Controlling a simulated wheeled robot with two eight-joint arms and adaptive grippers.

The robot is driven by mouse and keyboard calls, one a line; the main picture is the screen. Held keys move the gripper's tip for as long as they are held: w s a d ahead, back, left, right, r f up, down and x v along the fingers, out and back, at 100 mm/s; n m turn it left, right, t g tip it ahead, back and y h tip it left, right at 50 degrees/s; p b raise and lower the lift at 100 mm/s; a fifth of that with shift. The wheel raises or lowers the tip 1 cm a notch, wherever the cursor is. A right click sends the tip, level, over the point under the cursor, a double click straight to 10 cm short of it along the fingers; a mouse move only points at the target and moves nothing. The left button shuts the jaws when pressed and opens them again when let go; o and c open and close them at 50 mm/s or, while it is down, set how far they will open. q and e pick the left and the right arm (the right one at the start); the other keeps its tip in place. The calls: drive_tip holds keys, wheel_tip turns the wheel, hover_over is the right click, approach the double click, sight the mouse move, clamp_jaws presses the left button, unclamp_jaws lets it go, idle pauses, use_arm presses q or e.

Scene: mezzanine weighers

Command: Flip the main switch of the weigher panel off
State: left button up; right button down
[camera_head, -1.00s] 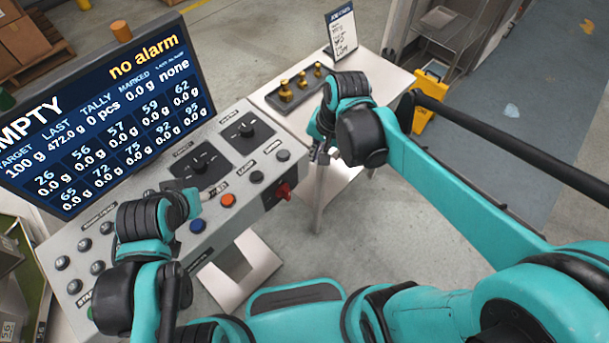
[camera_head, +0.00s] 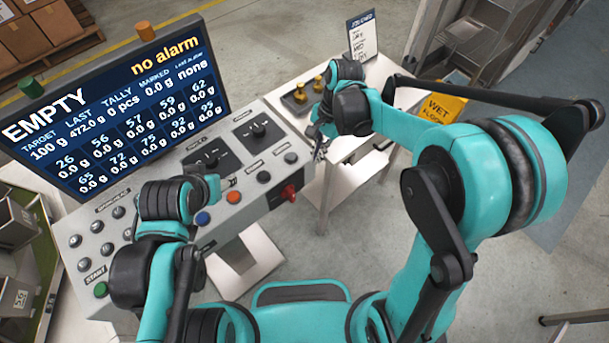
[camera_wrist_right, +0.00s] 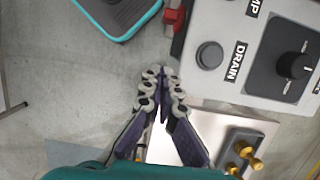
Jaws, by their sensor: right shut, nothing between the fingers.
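The weigher panel (camera_head: 222,228) is a grey sloped console with knobs and buttons. A red rotary switch (camera_head: 289,192), likely the main switch, sticks out from its front face near the right end. In the right wrist view the red switch (camera_wrist_right: 174,18) is at the top, beyond the fingertips. My right gripper (camera_head: 319,149) is shut and empty, to the right of the panel and apart from the switch. Its closed fingers (camera_wrist_right: 162,80) point toward the panel edge in the wrist view. My left gripper (camera_head: 212,188) is over the panel's middle; its fingers are mostly hidden.
A display (camera_head: 115,103) reading "EMPTY" and "no alarm" stands behind the panel. A side table (camera_head: 345,150) holds brass weights (camera_head: 300,94) and a card (camera_head: 362,36). A yellow wet-floor sign (camera_head: 442,107) stands at right.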

sight(290, 194)
drive_tip(key=s+a+f+b, duration=0.1)
drive_tip(key=f, duration=0.2)
drive_tip(key=s+a+f+b, duration=0.1)
drive_tip(key=a+f, duration=0.1)
drive_tip(key=f, duration=0.1)
drive_tip(key=s+a+f+b, duration=0.1)
drive_tip(key=a+f, duration=0.1)
drive_tip(key=f, duration=0.1)
drive_tip(key=shift+s+a+f, duration=0.1)
drive_tip(key=shift+s+f, duration=0.1)
drive_tip(key=shift+s, duration=0.15)
drive_tip(key=shift+w, duration=0.15)
